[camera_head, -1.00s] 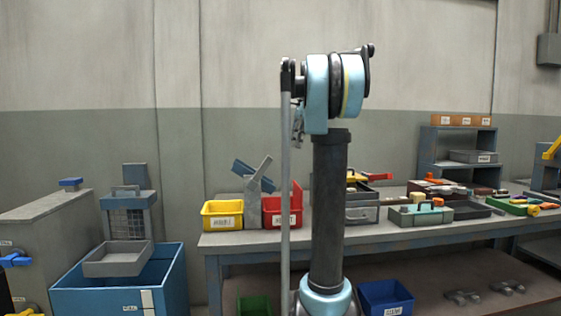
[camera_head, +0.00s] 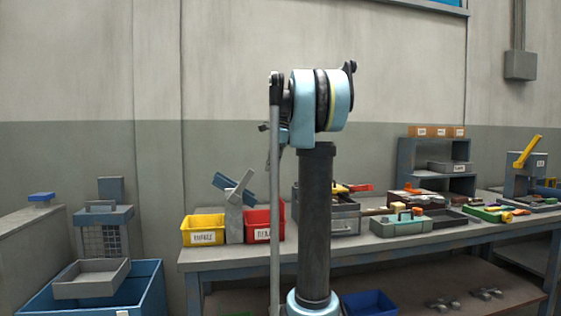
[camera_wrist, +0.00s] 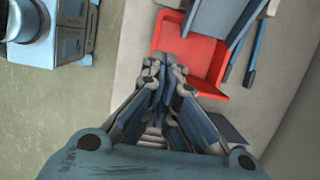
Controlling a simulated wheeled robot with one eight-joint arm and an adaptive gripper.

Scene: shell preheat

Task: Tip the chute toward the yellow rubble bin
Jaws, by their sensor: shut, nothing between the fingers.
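The chute (camera_head: 222,183) is a blue-grey trough on a grey stand (camera_head: 234,222) between two bins, and it slopes down to the right, crossing a light grey plate (camera_head: 240,188). The yellow rubble bin (camera_head: 203,230) is left of the stand. A red bin (camera_head: 262,225) is right of it, partly behind my arm. In the wrist view, my gripper (camera_wrist: 166,68) is shut and empty, its tips over the edge of the red bin (camera_wrist: 205,78). Part of the blue-grey chute (camera_wrist: 222,15) shows at the top edge. Contact cannot be told.
The bench (camera_head: 205,258) carries a grey drawer box (camera_head: 345,222), a tool tray (camera_head: 400,226) and a shelf (camera_head: 410,160) to the right. A blue crate (camera_head: 145,285) with a grey tray (camera_head: 92,278) stands at the lower left.

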